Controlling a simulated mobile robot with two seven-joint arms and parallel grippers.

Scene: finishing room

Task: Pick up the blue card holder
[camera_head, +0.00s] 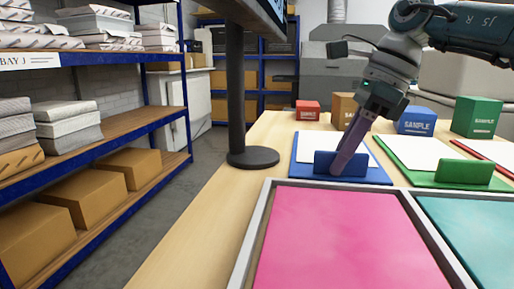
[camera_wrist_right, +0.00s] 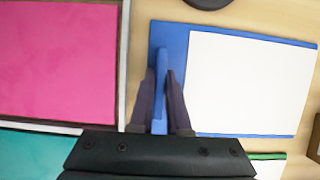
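The blue card holder (camera_head: 322,166) is a flat blue base with an upright blue plate at its near edge and a white sheet lying on it. It rests on the wooden table, and its blue base also shows in the right wrist view (camera_wrist_right: 170,33). My right gripper (camera_head: 346,163) points down at the upright plate. In the wrist view its two dark fingers (camera_wrist_right: 161,90) lie close along both faces of the plate, which fills the space between them. The gripper looks shut on the plate. My left gripper is not in view.
A grey-framed tray (camera_head: 252,240) with pink and teal panels lies just in front. A green holder (camera_head: 455,173) stands to the right. A black post (camera_head: 252,156) stands to the left. Red (camera_head: 307,110), blue (camera_head: 416,121) and green (camera_head: 477,117) sample boxes and a brown one line the back.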

